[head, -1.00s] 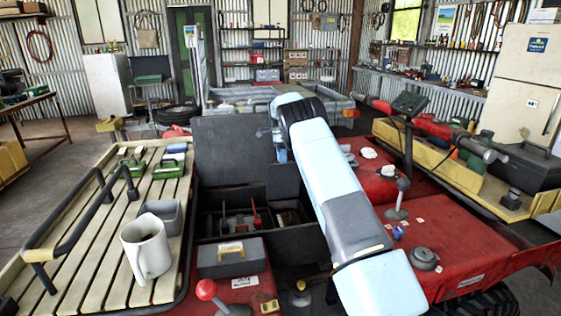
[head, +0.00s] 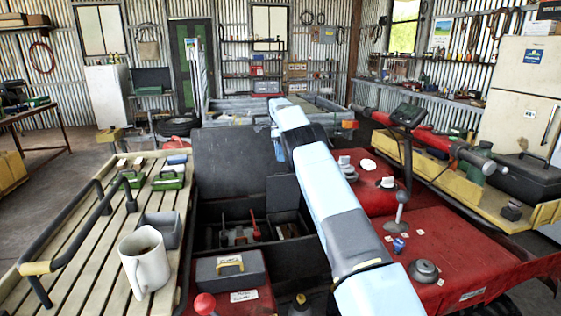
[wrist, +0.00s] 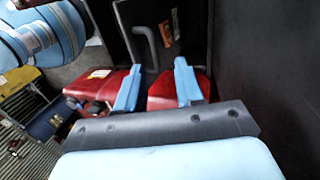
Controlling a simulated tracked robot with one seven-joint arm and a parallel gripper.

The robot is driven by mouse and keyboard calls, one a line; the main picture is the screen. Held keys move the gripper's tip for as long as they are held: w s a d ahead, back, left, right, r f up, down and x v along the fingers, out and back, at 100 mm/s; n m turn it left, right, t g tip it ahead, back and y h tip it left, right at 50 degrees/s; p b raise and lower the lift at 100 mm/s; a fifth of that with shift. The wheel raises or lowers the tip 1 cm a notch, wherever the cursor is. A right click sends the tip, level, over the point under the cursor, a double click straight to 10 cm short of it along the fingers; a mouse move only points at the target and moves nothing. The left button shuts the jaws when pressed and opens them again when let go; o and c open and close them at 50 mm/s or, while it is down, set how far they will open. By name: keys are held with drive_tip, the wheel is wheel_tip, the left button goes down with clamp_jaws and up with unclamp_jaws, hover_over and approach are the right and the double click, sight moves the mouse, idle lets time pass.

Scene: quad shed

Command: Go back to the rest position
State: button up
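In the wrist view my gripper (wrist: 157,85) shows as two light-blue fingers set apart, with nothing clearly held between them. Beyond the fingers are red surfaces (wrist: 98,88), one with a pale label, and a dark panel on the right. In the head view my pale-blue arm reaches from the bottom centre up over the dark open box (head: 235,168). The gripper itself is hidden there behind the arm.
A slatted rack (head: 88,235) on the left carries a white mug (head: 145,268), a grey tray (head: 166,229) and green blocks (head: 168,181). A grey case (head: 230,274) lies before the box. Red bodywork (head: 455,245) and a lever (head: 399,212) stand to the right.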

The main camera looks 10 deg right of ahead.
drive_tip(key=shift+r, duration=0.15)
drive_tip(key=s+d+r+n+t, duration=0.15)
drive_tip(key=s+r, duration=0.25)
drive_tip(key=r, duration=0.5)
drive_tip(key=s+d+r+n+t, duration=0.1)
drive_tip(key=s+r+n, duration=0.1)
drive_tip(key=s+r, duration=0.45)
drive_tip(key=s+r+n+t, duration=0.2)
drive_tip(key=s+r+n, duration=0.3)
drive_tip(key=s+r, duration=0.75)
drive_tip(key=s+a+f+n+t, duration=0.1)
drive_tip(key=s+a+n+t, duration=0.2)
drive_tip(key=s, duration=1.7)
drive_tip(key=s+f+n+t, duration=0.1)
drive_tip(key=s+f+n, duration=0.2)
drive_tip(key=s, duration=0.6)
drive_tip(key=s+f+n+t, duration=0.1)
drive_tip(key=s+f+n, duration=0.2)
drive_tip(key=s+f, duration=0.4)
drive_tip(key=s+a, duration=0.1)
drive_tip(key=s, duration=0.1)
drive_tip(key=shift+s, duration=0.3)
